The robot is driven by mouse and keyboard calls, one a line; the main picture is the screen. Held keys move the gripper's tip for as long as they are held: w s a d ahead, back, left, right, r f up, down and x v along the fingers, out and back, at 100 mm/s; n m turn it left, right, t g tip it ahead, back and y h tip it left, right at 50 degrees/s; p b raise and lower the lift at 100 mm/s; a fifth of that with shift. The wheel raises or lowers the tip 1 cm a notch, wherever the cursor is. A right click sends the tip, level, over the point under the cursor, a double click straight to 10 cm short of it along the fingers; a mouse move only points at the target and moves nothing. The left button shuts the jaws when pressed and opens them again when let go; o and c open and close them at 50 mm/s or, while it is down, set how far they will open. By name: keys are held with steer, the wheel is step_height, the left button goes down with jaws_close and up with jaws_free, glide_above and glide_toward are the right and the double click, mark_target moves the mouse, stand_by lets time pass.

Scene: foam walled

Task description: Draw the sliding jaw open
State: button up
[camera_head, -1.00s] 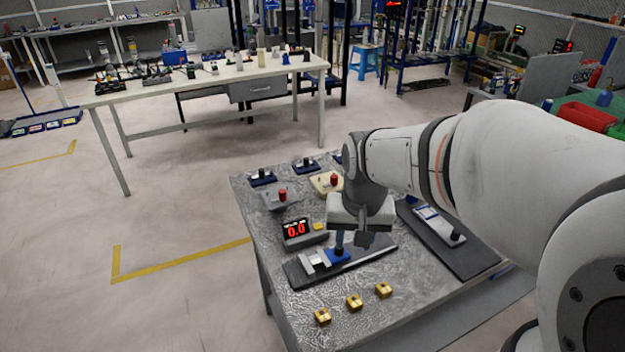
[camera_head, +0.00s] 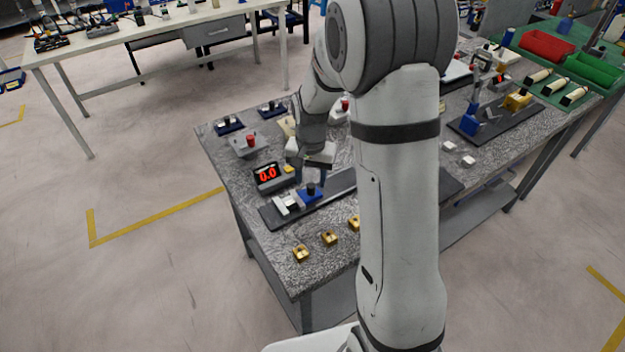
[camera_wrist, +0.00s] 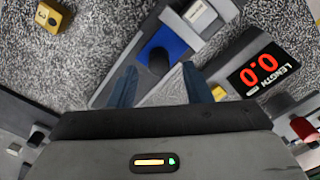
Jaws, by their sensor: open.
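The sliding jaw (camera_head: 309,196) is a blue block on a dark rail (camera_head: 337,185). A black knob (camera_head: 311,187) stands upright on it. The jaw sits close against the pale fixed jaw (camera_head: 284,207) at the rail's left end. In the wrist view the blue jaw (camera_wrist: 176,36) and its knob (camera_wrist: 158,58) lie just beyond my fingertips. My gripper (camera_wrist: 161,82) is open and empty, its two fingers apart and lined up either side of the knob's direction. I see no contact. In the head view my gripper is behind the jaw and partly hidden.
A length display (camera_head: 268,176) reading 0.0 stands close behind the rail, beside my right-hand finger in the wrist view. Several brass blocks (camera_head: 329,238) lie along the front edge. A grey box with a red button (camera_head: 249,143) stands farther back. My arm hides the table's middle.

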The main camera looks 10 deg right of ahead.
steer(key=shift+f, duration=1.1)
steer(key=shift+c, duration=0.2)
jaws_close()
